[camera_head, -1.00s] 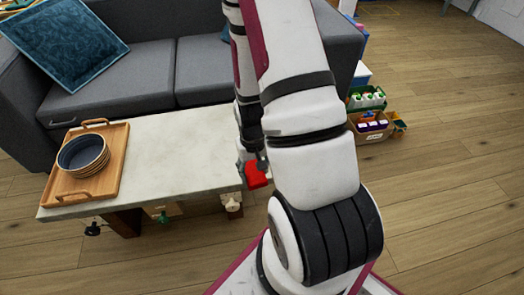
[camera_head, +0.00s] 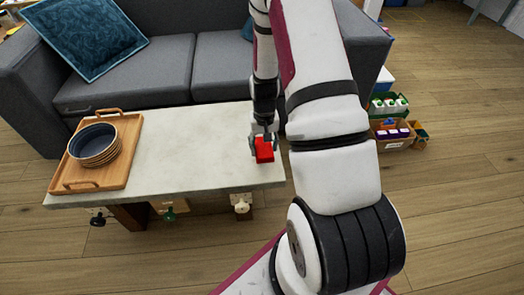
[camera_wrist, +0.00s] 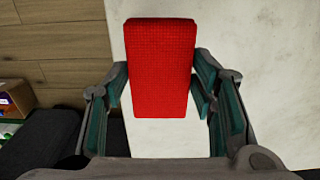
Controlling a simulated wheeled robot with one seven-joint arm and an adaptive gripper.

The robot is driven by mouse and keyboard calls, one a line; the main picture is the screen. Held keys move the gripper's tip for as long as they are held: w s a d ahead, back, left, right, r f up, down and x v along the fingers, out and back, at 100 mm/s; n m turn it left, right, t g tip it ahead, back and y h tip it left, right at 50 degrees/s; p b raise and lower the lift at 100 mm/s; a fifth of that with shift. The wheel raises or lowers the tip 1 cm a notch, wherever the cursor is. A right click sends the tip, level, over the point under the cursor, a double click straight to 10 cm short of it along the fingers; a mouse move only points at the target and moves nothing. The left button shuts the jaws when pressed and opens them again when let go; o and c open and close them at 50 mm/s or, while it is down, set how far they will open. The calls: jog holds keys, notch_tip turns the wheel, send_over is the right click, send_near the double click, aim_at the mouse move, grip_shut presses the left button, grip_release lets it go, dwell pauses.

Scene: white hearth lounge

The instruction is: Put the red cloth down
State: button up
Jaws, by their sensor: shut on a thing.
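The red cloth (camera_head: 264,150) is a small folded block with a woven face. In the wrist view the cloth (camera_wrist: 160,65) sits between the two fingers of my gripper (camera_wrist: 160,88), which is shut on it. In the head view my gripper (camera_head: 263,140) points down with the cloth over the right end of the pale tabletop (camera_head: 190,150). Whether the cloth touches the top or hangs just above it, I cannot tell.
A wooden tray (camera_head: 128,150) with a stack of dark bowls (camera_head: 93,145) stands on the table's left end. The middle of the top is clear. A grey sofa (camera_head: 165,75) is behind. Crates with goods (camera_head: 393,143) stand on the floor at right.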

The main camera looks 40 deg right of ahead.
aim_at(262, 144)
jog(key=shift+w+d, duration=0.15)
jog(key=shift+w, duration=0.35)
jog(key=shift+w+d+f+b, duration=0.15)
jog(key=shift+f+b, duration=0.35)
jog(key=shift+f, duration=0.4)
jog(key=shift+w+a+f+b, duration=0.1)
jog(key=shift+f+b, duration=0.35)
jog(key=shift+f, duration=0.45)
jog(key=shift+f, duration=0.15)
jog(key=o, duration=1.1)
